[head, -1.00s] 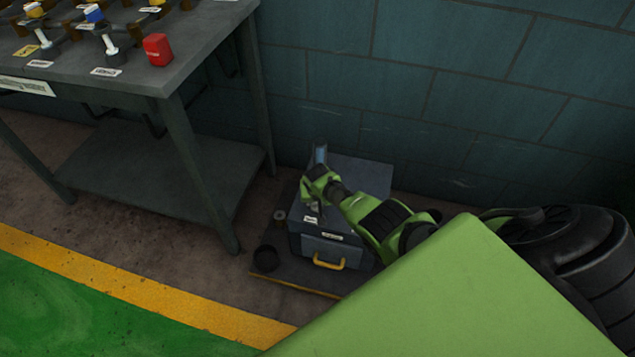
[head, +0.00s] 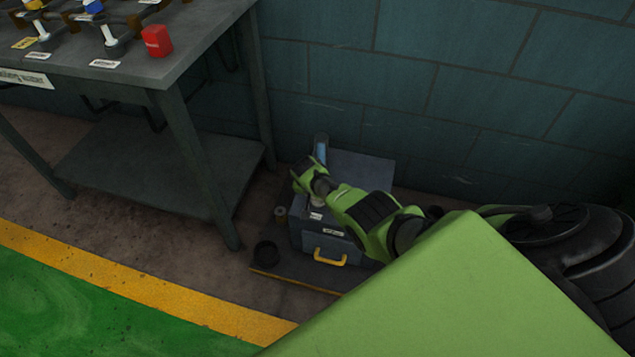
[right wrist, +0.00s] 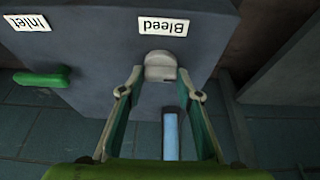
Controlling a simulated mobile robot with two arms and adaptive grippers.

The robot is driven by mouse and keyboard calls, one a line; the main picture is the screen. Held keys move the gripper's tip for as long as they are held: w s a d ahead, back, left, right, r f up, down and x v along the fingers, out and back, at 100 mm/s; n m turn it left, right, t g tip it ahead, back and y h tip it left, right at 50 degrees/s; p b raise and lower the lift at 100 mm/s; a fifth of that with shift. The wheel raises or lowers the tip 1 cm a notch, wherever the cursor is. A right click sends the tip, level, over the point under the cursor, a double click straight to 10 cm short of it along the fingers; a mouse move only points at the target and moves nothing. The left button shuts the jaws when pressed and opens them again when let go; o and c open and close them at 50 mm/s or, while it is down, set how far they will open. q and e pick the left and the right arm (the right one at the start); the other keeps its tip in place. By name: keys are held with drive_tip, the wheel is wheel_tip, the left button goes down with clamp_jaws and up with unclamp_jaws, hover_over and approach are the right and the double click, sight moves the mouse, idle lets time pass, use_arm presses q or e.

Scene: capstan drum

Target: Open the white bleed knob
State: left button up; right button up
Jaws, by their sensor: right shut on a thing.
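The grey box (head: 312,238) stands on a low dark base beside the wall. In the right wrist view, the pale knob (right wrist: 160,66) sits on the box face (right wrist: 90,50) beside the upside-down "Bleed" label (right wrist: 167,27). My right gripper (right wrist: 160,74) has its two fingers on either side of the knob and is shut on it. In the head view my right gripper (head: 306,178) is over the top of the box, and its arm hides the knob. How far the knob is turned cannot be told. My left gripper is in neither view.
A green lever (right wrist: 42,78) is near the "Inlet" label (right wrist: 30,22). A blue upright tube (head: 321,148) stands behind my gripper. A yellow handle (head: 330,258) is on the box front. A black cup (head: 265,253) stands beside the box. A workbench (head: 165,80) is at left.

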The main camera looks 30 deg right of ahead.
drive_tip(key=shift+w+r, duration=0.1)
drive_tip(key=o, duration=1.1)
drive_tip(key=shift+o, duration=0.2)
drive_tip(key=v, duration=1.2)
